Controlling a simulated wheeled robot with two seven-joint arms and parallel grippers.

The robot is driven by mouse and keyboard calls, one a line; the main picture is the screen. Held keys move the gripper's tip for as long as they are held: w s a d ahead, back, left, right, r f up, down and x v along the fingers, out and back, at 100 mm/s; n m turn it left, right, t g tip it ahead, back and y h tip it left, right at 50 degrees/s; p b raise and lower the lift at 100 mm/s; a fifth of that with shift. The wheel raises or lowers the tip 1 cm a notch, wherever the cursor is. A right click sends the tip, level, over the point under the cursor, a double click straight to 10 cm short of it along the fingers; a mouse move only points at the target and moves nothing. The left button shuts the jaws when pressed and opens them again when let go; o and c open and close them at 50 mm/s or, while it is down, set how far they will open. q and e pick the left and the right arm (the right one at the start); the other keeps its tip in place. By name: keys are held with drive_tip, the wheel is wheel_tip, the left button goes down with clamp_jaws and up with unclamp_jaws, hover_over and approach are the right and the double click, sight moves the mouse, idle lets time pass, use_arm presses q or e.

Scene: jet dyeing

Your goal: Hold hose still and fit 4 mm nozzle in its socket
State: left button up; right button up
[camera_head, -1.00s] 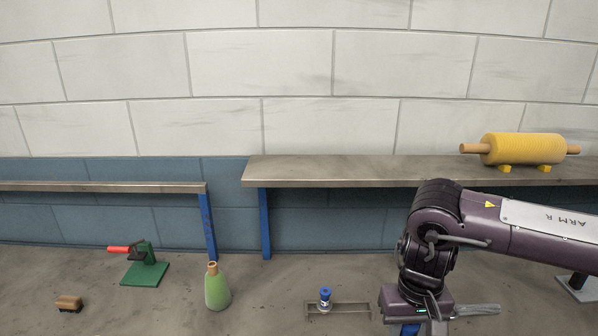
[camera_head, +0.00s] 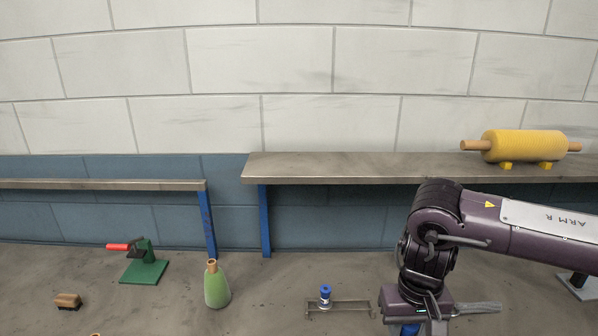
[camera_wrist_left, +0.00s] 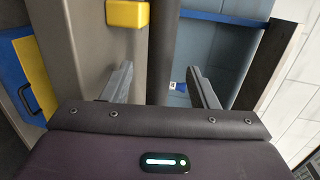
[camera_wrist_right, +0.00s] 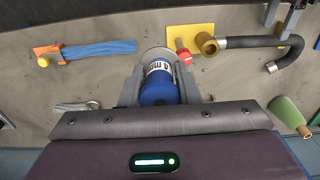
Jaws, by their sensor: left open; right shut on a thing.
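My right gripper (camera_wrist_right: 160,72) is shut on a blue nozzle (camera_wrist_right: 158,88) with a white label that seems to read 4 MM. In the head view my right arm hangs at the lower right, with blue showing at the bottom edge. The black hose (camera_wrist_right: 252,42) lies in the right wrist view beyond the nozzle, to the upper right. Its brass end (camera_wrist_right: 207,43), apparently the socket, is apart from the nozzle. My left gripper (camera_wrist_left: 163,82) is open and empty in the left wrist view and out of the head view.
Another blue-topped piece (camera_head: 325,296) stands at a metal rack (camera_head: 350,303). A green bottle (camera_head: 217,287), a green stand with a red handle (camera_head: 145,268) and a brush (camera_head: 68,301) are on the worktop. A yellow plate (camera_wrist_right: 205,30) lies by the hose end. A yellow roller (camera_head: 523,147) rests on the back shelf.

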use_arm(q)
drive_tip(key=w+b, duration=0.1)
drive_tip(key=w+f+b, duration=0.1)
drive_tip(key=w, duration=0.1)
drive_tip(key=shift+w+a, duration=0.1)
drive_tip(key=shift+w, duration=0.2)
use_arm(e)
wheel_tip(320, 180, down, 3)
use_arm(q)
drive_tip(key=shift+w+b, duration=0.55)
drive_tip(key=shift+w, duration=0.25)
use_arm(e)
drive_tip(key=shift+f, duration=0.45)
use_arm(q)
drive_tip(key=shift+c, duration=0.3)
drive_tip(key=c, duration=1)
